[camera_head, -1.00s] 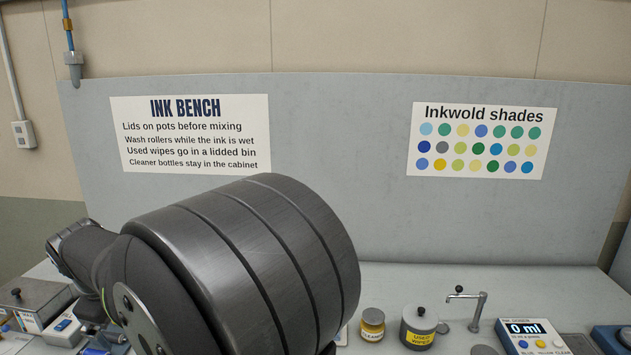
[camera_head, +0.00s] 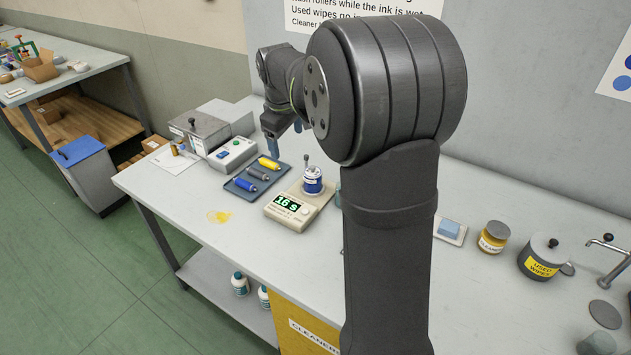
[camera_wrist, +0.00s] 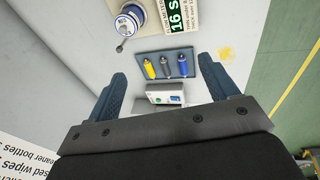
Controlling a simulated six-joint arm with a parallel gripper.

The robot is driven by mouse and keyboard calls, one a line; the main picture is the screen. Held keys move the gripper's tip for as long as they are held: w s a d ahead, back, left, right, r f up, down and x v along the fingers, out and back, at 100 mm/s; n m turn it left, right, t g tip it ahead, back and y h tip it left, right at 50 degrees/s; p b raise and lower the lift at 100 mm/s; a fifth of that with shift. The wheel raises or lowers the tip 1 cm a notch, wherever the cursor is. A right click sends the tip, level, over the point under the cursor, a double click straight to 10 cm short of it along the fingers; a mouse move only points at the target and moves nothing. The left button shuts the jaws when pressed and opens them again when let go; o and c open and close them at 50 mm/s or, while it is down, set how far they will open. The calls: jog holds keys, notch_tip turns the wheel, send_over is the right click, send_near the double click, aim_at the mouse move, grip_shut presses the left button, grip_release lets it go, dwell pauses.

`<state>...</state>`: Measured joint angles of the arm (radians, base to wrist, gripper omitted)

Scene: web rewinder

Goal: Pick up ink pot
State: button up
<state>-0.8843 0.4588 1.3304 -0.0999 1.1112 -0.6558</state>
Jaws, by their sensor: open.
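A small blue-and-white pot (camera_head: 313,182), which looks like the ink pot, stands upright on a beige timer device (camera_head: 283,213) reading 16 s. A thin stem with a grey knob rises by it. In the wrist view the pot (camera_wrist: 131,22) is at the top, left of the green display. My gripper (camera_head: 284,133) is open and empty above the back of the bench, behind and left of the pot. In the wrist view its blue fingers (camera_wrist: 162,75) are spread wide, with the pot beyond them and apart from them. My arm hides part of the bench right of the pot.
A blue-grey tray (camera_head: 236,186) with yellow, grey and blue tubes lies left of the timer device. A white box (camera_head: 233,154) and a metal box (camera_head: 197,130) stand behind it. A yellow spill (camera_head: 219,217) marks the clear front area. Jars stand at right.

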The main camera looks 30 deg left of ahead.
jog(key=w+f+g, duration=0.3)
jog(key=w+f, duration=0.2)
jog(key=w, duration=0.8)
send_near(313, 172)
jog(key=f, duration=0.2)
jog(key=a+f, duration=0.1)
jog(key=f, duration=0.1)
jog(key=a+f, duration=0.1)
jog(key=f, duration=0.1)
jog(key=shift+f, duration=0.35)
notch_tip(313, 172, down, 6)
jog(key=shift+w+d+r, duration=0.1)
jog(key=shift+w+r, duration=0.1)
jog(key=c, duration=1.2)
jog(key=shift+o, duration=0.3)
jog(key=shift+r, duration=0.1)
